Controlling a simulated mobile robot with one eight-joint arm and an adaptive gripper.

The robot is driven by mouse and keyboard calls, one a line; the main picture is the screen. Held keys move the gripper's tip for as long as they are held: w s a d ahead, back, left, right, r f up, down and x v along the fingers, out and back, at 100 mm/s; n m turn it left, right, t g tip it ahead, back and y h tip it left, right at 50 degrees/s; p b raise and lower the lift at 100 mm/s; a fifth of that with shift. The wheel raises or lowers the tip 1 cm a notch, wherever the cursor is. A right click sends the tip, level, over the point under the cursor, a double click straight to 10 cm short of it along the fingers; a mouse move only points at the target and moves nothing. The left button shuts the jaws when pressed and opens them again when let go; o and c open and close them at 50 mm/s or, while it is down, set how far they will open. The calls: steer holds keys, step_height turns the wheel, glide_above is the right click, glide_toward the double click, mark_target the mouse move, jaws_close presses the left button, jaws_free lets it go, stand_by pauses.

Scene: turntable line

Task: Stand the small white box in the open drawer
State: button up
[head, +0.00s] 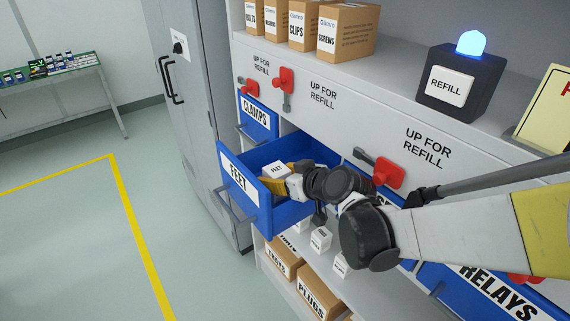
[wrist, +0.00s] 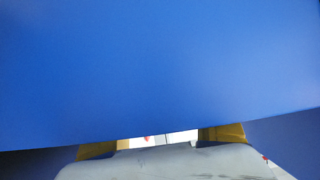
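The small white box (head: 276,170) has black lettering on its face. It is just behind the front panel of the open blue drawer (head: 237,192), which is labelled FEET. My gripper (head: 272,184) reaches into the drawer from the right, its yellow fingers at the box. In the wrist view the white box (wrist: 165,138) shows as a thin strip between the two yellow fingertips, with no clear gap on either side, so my gripper (wrist: 163,140) looks shut on it. The box's lower part is hidden, and I cannot tell whether it touches the drawer floor. Blue fills most of the wrist view.
The closed CLAMPS drawer (head: 258,115) is behind and left of the open one. Red latches (head: 380,170) line the panel above. Small white boxes (head: 320,239) and cartons (head: 318,293) stand on the shelf below. A REFILL beacon (head: 460,85) glows blue on top.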

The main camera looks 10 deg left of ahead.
steer(key=shift+r, duration=0.15)
steer(key=shift+s+d+r+p, duration=0.1)
steer(key=shift+r+p, duration=0.1)
steer(key=shift+p, duration=0.1)
steer(key=p+v, duration=0.4)
steer(key=v, duration=0.7)
steer(key=shift+s+d+r, duration=0.1)
steer(key=shift+s+d, duration=0.15)
